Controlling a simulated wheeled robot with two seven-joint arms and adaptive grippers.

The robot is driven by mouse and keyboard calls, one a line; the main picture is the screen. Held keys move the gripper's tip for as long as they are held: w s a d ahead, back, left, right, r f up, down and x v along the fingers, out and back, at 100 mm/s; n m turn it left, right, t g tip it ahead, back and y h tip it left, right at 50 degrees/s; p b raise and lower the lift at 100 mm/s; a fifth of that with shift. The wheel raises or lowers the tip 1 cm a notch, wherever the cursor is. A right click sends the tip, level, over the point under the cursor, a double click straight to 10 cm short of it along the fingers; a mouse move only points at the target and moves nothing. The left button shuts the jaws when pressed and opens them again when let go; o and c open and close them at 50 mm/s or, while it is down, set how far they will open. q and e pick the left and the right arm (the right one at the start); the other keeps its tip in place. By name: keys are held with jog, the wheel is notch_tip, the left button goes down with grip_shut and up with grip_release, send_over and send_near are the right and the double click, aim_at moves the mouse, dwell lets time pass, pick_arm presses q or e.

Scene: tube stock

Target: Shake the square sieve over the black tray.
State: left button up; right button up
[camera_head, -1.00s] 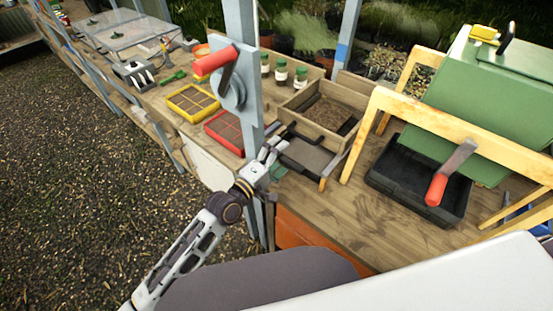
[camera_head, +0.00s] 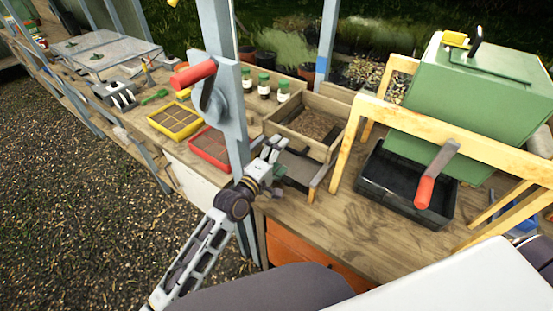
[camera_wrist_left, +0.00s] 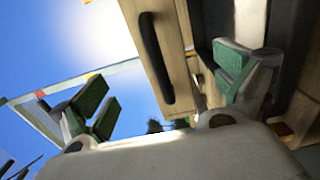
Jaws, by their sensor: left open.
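The wooden-framed square box (camera_head: 334,150), which looks like the sieve, rests on the bench with brown soil inside. A dark grey, shallow tray (camera_head: 297,172) is at its near side. A larger black tray (camera_head: 372,200) lies under the green drum; I cannot tell which is the task's tray. My left gripper (camera_head: 272,160) is beside the box's near-left corner, by the dark tray. In the left wrist view its green-padded fingers (camera_wrist_left: 165,82) are spread apart, with a wooden board (camera_wrist_left: 178,50) with a dark slot beyond them. Contact is unclear. My right gripper is not in view.
A grey post (camera_head: 232,120) with a red-handled crank stands just left of the gripper. Yellow (camera_head: 174,132) and red (camera_head: 192,148) trays and several jars are nearby. A wooden frame (camera_head: 440,130) holds the green drum (camera_head: 445,100). The front bench area is clear.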

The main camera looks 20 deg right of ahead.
aim_at(286, 148)
pick_arm(q)
jog(key=shift+b+x, duration=0.3)
jog(key=shift+x, duration=1.45)
grip_shut()
